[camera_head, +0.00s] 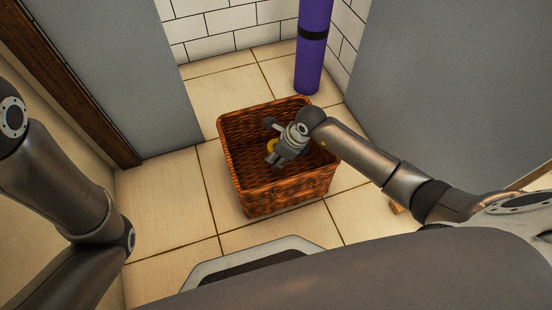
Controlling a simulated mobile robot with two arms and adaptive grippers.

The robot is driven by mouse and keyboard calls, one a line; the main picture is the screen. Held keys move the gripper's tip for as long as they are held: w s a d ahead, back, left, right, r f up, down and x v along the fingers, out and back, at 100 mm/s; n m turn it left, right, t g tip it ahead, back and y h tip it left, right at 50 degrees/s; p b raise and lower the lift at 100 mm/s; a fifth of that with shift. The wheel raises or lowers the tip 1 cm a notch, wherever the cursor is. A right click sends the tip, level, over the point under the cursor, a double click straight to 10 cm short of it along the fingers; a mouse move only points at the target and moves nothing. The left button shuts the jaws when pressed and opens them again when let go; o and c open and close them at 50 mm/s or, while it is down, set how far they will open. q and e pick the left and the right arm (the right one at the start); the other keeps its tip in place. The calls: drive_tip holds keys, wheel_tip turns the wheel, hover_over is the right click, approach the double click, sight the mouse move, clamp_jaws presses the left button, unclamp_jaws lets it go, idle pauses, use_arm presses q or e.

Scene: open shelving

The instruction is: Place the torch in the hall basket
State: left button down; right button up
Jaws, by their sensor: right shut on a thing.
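A brown wicker basket (285,195) stands on the tiled floor in the middle of the head view, open at the top. My right gripper (270,142) reaches over the basket's opening from the right, with its fingers pointing left. It is shut on a small yellow thing, seemingly the torch (271,147), of which only a little shows between the fingers. I cannot tell whether the torch touches the basket's inside. My left arm shows at the left edge, but its gripper is outside the view.
A purple rolled-up cylinder (313,50) with a dark band stands upright behind the basket, near the white tiled wall (215,25). Grey panels rise at left (130,70) and right (450,90). Bare floor lies left of the basket.

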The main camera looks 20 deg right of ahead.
drive_tip(key=shift+f, duration=0.15)
drive_tip(key=o, duration=0.7)
drive_tip(key=shift+f, duration=0.1)
drive_tip(key=o, duration=0.6)
